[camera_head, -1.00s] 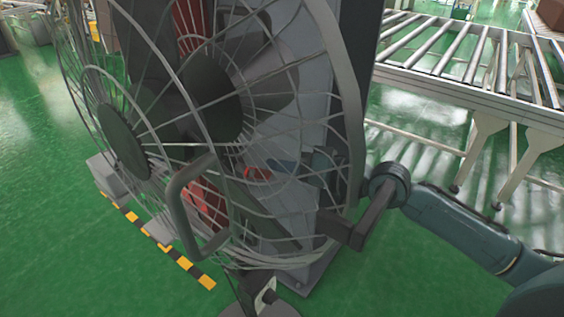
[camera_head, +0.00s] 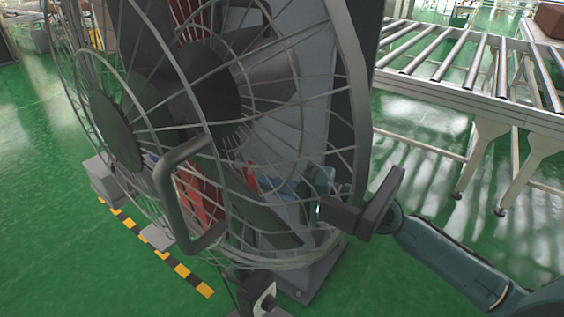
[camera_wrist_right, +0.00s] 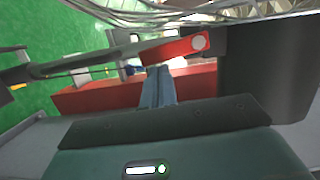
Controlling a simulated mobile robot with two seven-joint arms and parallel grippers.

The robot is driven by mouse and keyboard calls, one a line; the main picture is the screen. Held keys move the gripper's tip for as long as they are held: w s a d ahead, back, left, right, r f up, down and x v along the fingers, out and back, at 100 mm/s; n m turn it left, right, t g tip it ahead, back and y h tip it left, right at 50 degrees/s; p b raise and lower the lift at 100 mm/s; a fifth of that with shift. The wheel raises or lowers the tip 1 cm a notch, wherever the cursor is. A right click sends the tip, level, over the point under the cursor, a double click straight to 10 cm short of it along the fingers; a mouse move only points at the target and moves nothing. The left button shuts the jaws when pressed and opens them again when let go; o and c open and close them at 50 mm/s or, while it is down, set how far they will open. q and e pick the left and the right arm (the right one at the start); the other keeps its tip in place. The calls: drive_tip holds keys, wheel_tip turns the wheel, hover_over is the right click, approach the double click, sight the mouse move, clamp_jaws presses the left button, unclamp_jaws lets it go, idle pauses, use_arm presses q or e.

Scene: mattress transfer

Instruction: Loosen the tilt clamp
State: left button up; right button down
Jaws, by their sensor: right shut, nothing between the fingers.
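A large grey wire-caged fan (camera_head: 215,85) fills the middle of the head view, with a looped grey handle (camera_head: 165,180) on its near side. A red lever (camera_wrist_right: 175,47) with a pale round end is in the right wrist view, just beyond my fingertips. A small red part shows through the cage in the head view (camera_head: 250,177); it is probably the same lever. My right gripper (camera_wrist_right: 158,72) is shut and empty, its blue fingers pointing at the lever; contact cannot be told. In the head view it is partly hidden behind the cage wires (camera_head: 275,186).
A red beam (camera_wrist_right: 90,97) crosses behind my fingers in the right wrist view. A roller conveyor (camera_head: 480,85) stands at the right. A yellow-black floor strip (camera_head: 180,268) runs at lower left. The green floor between fan and conveyor is mostly open.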

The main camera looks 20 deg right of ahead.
use_arm(q)
drive_tip(key=shift+r, duration=0.1)
use_arm(e)
drive_tip(key=shift+s+a+f+m, duration=0.1)
drive_tip(key=shift+s+a+m, duration=0.05)
drive_tip(key=shift+m, duration=0.25)
use_arm(q)
drive_tip(key=shift+a, duration=0.1)
idle(0.3)
